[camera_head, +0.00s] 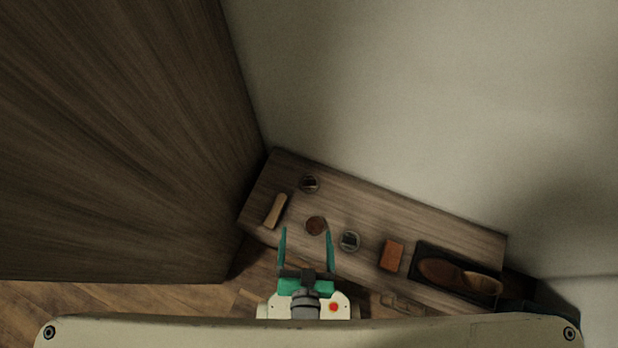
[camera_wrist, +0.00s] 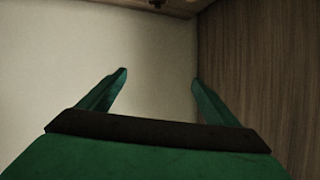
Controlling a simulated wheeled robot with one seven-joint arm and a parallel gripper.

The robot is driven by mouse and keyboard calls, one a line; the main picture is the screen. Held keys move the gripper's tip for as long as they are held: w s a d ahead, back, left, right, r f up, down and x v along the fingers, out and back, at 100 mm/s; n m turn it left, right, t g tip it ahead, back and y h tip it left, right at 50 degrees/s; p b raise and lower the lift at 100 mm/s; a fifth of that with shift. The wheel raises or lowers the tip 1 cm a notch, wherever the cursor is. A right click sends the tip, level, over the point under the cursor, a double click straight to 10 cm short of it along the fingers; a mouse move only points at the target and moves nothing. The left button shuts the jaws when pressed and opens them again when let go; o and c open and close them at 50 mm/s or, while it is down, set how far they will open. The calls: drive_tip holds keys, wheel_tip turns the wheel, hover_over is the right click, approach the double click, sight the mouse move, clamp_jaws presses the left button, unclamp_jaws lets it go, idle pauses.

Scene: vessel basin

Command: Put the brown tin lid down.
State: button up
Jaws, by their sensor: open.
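A round brown disc, which looks like the brown tin lid (camera_head: 316,225), lies on the wooden bench (camera_head: 450,229) in the head view. My gripper (camera_head: 306,232) is open, its two green fingers spread apart. In the head view the fingertips reach over the front part of the bench, and the lid shows between them, closer to the right one. I cannot tell the height of the fingers above it. In the wrist view my gripper (camera_wrist: 158,77) is open with nothing between the fingers.
Two round tins, one behind (camera_head: 310,183) and one to the right (camera_head: 350,241), stand near the lid. A pale block (camera_head: 275,211) lies left, a reddish-brown block (camera_head: 392,254) right. A dark tray (camera_head: 425,248) holds brown shoes. A wood panel (camera_head: 120,140) and wall (camera_head: 430,100) border the bench.

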drive_tip(key=s+r+n+t, duration=0.1)
drive_tip(key=s+r+t, duration=0.1)
drive_tip(key=r, duration=0.7)
drive_tip(key=shift+s+d+n, duration=0.35)
drive_tip(key=shift+s+n, duration=0.05)
drive_tip(key=shift+s, duration=0.35)
drive_tip(key=shift+r, duration=0.1)
